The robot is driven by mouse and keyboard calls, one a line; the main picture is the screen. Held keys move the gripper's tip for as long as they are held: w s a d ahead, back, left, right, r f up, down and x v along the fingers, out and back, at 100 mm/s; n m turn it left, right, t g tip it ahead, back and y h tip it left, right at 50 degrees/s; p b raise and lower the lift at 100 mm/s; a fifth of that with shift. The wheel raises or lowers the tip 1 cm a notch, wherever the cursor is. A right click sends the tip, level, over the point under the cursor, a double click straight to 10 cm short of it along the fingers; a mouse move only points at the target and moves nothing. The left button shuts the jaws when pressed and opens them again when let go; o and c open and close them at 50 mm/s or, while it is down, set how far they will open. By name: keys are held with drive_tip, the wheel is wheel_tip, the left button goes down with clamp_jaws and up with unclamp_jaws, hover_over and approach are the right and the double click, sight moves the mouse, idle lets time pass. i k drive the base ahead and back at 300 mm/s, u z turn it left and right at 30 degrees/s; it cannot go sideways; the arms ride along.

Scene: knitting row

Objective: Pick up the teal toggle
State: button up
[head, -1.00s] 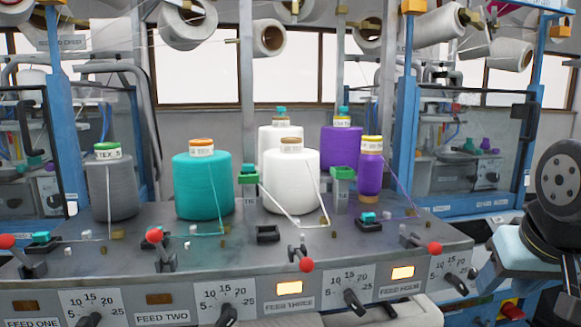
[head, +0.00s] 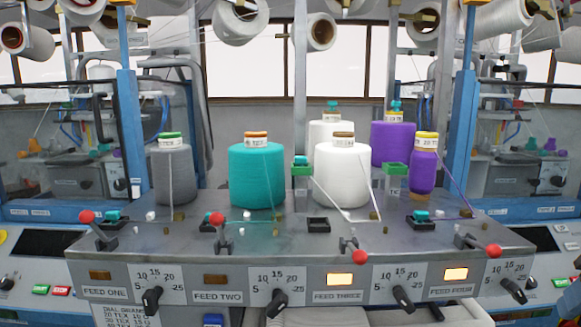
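Several small teal pieces show in the head view, and I cannot tell for sure which one the task means. One teal toggle (head: 113,215) sits in a black base at the left, above the FEED ONE panel. Another teal toggle (head: 420,215) sits in a black base at the right, above FEED FOUR. A teal piece (head: 301,160) tops a green block between the teal and white cones. My gripper is not in view.
A grey machine deck (head: 290,248) carries a grey cone (head: 173,178), a teal yarn cone (head: 257,178), white cones and purple cones. Red-knobbed levers (head: 216,219) line its front edge. An empty-looking black socket (head: 319,225) sits mid-deck. Blue posts (head: 129,140) stand on both sides.

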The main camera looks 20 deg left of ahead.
sight(300, 161)
drive_tip(key=u, duration=0.05)
drive_tip(key=k, duration=1.15)
drive_tip(key=u, duration=0.35)
drive_tip(key=i, duration=1)
drive_tip(key=z, duration=0.05)
